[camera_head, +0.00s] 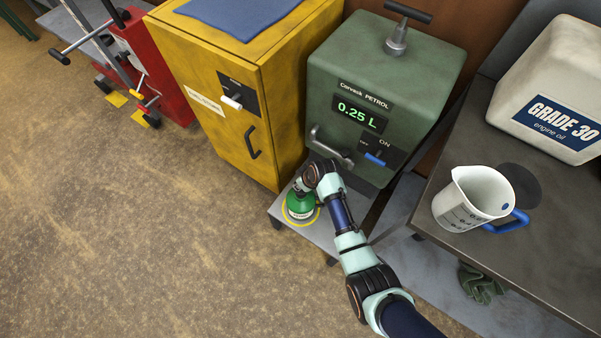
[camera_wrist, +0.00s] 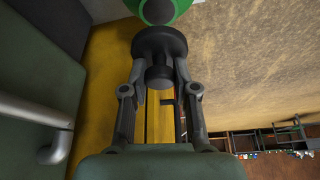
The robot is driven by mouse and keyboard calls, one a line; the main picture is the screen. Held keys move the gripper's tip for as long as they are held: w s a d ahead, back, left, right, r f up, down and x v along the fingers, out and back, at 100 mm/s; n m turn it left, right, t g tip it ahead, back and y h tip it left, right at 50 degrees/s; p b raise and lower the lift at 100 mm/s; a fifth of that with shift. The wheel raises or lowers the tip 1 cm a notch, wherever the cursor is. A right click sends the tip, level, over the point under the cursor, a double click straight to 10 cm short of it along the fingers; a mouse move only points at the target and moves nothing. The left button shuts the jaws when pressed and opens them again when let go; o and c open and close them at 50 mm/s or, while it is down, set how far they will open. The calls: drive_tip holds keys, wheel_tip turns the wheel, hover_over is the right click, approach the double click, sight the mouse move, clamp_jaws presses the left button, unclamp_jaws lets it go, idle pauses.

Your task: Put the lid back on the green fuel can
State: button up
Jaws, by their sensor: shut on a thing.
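The green fuel can (camera_head: 300,206) stands on a small grey shelf (camera_head: 322,238), inside a yellow ring mark. In the wrist view the can (camera_wrist: 182,8) shows at the top edge, with a dark round patch on its top that may be its mouth. My gripper (camera_wrist: 160,88) is shut on the knob of the dark grey lid (camera_wrist: 158,40). The lid's disc faces the can and overlaps its edge in the picture; I cannot tell whether they touch. In the head view my gripper (camera_head: 303,185) is just above the can, and the lid is mostly hidden.
The green petrol dispenser (camera_head: 400,70), reading 0.25 L, stands behind my gripper, its spout (camera_head: 330,147) close by. A yellow cabinet (camera_head: 215,90) is to the left. A measuring jug (camera_head: 470,200) and an oil container (camera_head: 555,85) stand on the right bench. The floor in front is clear.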

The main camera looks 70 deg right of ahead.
wheel_tip(320, 180, down, 4)
drive_tip(key=b, duration=0.4)
drive_tip(key=shift+f, duration=0.1)
drive_tip(key=shift+f+b, duration=0.4)
drive_tip(key=shift+f, duration=0.4)
drive_tip(key=shift+p, duration=0.45)
drive_tip(key=shift+f, duration=0.15)
idle(1.4)
drive_tip(key=o, duration=1.1)
drive_tip(key=shift+o, duration=0.3)
